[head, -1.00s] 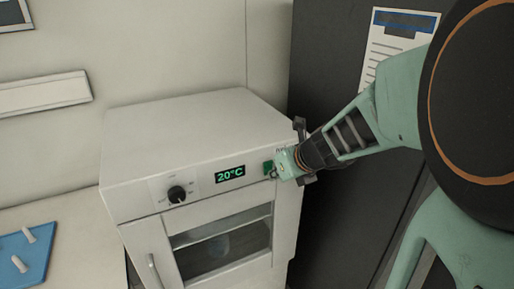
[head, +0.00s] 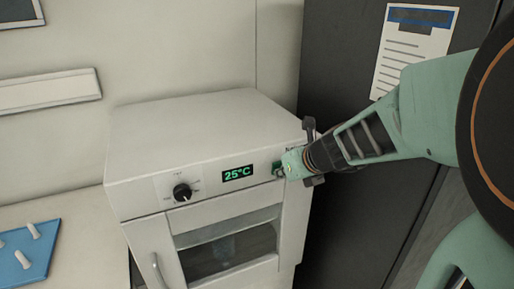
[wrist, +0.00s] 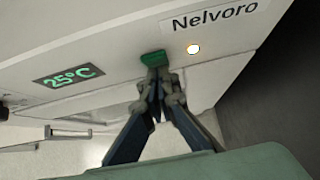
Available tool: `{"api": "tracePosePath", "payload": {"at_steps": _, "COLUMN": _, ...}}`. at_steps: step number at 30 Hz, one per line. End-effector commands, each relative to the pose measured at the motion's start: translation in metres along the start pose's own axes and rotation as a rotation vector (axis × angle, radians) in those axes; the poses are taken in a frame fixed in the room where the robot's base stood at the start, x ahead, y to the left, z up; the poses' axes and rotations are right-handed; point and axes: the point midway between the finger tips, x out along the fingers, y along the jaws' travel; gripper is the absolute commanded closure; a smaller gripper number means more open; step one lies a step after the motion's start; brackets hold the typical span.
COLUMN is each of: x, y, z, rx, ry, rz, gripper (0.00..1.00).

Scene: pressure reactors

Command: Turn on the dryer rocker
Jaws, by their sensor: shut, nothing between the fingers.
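The display also shows in the wrist view (wrist: 69,76). The green rocker (wrist: 153,58) sits right of the display. My gripper (wrist: 155,72) is shut with nothing held, its fingertips at the lower edge of the rocker, seemingly touching it. A small lamp (wrist: 193,49) beside the rocker glows. In the head view my gripper (head: 284,168) hides most of the rocker.
The dryer's windowed door (head: 225,250) is below the panel and looks closed. A dark cabinet (head: 345,75) with a paper sheet (head: 412,45) stands on the right, close behind my arm. A blue board with white pegs (head: 22,258) lies at the left.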

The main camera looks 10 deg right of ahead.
Motion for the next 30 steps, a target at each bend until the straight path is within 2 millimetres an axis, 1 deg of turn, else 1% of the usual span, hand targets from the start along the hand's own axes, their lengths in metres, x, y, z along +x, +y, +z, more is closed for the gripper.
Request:
{"api": "tracePosePath", "payload": {"at_steps": 5, "x": -0.002, "y": 0.000, "z": 0.003, "rx": 0.000, "ry": -0.001, "rz": 0.000, "gripper": 1.00}}
{"api": "tracePosePath", "payload": {"at_steps": 15, "x": -0.012, "y": 0.000, "z": 0.014, "rx": -0.001, "ry": -0.002, "rz": -0.001, "gripper": 1.00}}
{"api": "tracePosePath", "payload": {"at_steps": 30, "x": -0.013, "y": -0.002, "z": 0.012, "rx": 0.000, "ry": 0.000, "rz": -0.001, "gripper": 1.00}}
